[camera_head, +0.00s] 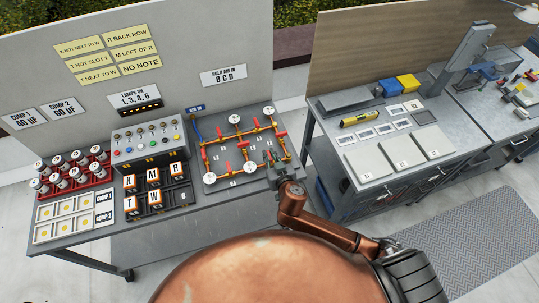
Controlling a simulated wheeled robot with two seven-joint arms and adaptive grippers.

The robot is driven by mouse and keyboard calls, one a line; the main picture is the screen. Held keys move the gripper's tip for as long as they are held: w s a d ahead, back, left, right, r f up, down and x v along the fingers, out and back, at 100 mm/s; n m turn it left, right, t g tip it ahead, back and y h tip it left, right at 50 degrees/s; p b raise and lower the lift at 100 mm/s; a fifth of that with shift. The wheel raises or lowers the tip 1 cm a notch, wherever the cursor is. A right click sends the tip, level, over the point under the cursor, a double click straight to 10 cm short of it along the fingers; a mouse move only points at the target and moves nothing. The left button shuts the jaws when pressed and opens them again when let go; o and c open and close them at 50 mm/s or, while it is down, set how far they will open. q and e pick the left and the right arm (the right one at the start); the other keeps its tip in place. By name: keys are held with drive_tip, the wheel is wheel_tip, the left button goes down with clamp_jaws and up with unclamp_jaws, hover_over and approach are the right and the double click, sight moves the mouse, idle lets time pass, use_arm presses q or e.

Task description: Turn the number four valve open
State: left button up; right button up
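The valve board (222,174) is a grey plate on the left table, with red and yellow pipes, several white round gauges (235,118) and red valve handles (228,166). Small number labels are on the board, but they are too small to tell which valve is number four. My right gripper (272,160) is at the board's lower right corner, over or close to the pipes there, and hides part of them. Its fingers are small and dark, and I cannot tell whether they are open, shut or touching a handle. My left gripper is out of view.
Left of the board stand a grey switch box (148,142), lettered black-and-orange blocks (153,188) and a red rack of canisters (72,173). A second workbench (390,160) with a yellow level and boxes stands right.

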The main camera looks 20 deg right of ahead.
clamp_jaws()
